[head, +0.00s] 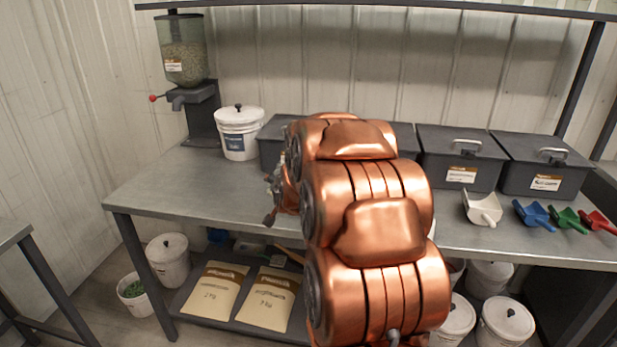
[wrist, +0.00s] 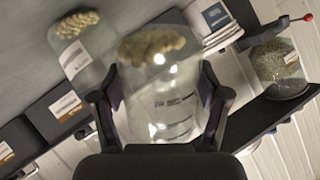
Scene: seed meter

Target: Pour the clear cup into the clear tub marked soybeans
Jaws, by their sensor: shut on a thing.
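In the wrist view, which shows the scene roughly upside down, my gripper (wrist: 160,90) is shut on a clear cup (wrist: 172,118). The cup carries a white label and holds pale beans gathered at its base end. It looks close to upright. A second clear vessel, seemingly the tub (wrist: 85,50), stands beside it on the bench, left in the picture. It also has a white label and pale beans at the bottom. The label text is too small to read. In the head view, my copper arm hides both vessels and most of the gripper.
On the bench (head: 165,188) stand a white lidded pail (head: 239,146), a seed dispenser (head: 186,75) and dark lidded bins (head: 455,170). Colored scoops (head: 533,215) lie at the right. The bench's left front is clear. Bags (head: 215,290) lie on the low shelf.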

